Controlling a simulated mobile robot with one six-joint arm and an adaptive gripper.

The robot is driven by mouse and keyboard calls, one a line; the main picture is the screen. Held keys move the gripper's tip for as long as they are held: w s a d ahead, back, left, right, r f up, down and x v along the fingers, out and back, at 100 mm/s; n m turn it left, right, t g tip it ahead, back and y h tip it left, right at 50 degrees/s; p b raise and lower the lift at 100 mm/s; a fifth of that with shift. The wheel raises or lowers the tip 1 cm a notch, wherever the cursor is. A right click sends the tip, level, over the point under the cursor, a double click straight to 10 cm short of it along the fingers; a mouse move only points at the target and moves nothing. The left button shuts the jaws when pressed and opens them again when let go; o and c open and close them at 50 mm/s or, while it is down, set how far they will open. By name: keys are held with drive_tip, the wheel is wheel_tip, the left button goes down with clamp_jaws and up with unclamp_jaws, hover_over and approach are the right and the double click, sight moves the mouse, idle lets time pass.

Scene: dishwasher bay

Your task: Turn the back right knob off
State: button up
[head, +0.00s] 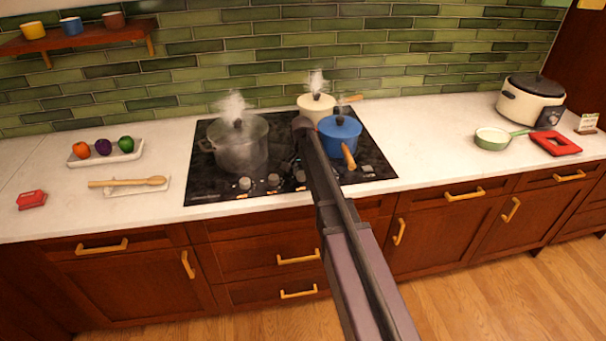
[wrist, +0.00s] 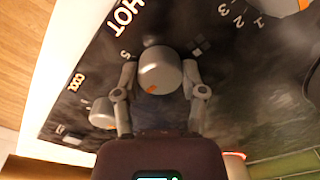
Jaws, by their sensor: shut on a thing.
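In the wrist view my gripper (wrist: 158,78) has one finger on each side of a round grey knob (wrist: 160,66) with an orange mark and is shut on it. I cannot tell for certain which burner this knob serves. A second grey knob (wrist: 102,112) is at lower left, apart from my fingers. In the head view several knobs, such as the leftmost one (head: 245,183), stand along the front of the black cooktop (head: 208,190). My arm crosses the cooktop there, and my fingertips and the held knob are hidden.
A steaming grey pot (head: 238,145) stands left of my arm. A steaming cream pot (head: 316,108) is behind it, and a blue pot (head: 340,138) with a wooden handle is close on the right.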

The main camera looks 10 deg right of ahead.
drive_tip(key=n, duration=0.4)
drive_tip(key=shift+n, duration=0.4)
drive_tip(key=n, duration=0.4)
drive_tip(key=shift+s+n, duration=0.1)
drive_tip(key=shift+n, duration=0.2)
drive_tip(key=n, duration=0.4)
drive_tip(key=shift+n, duration=2.1)
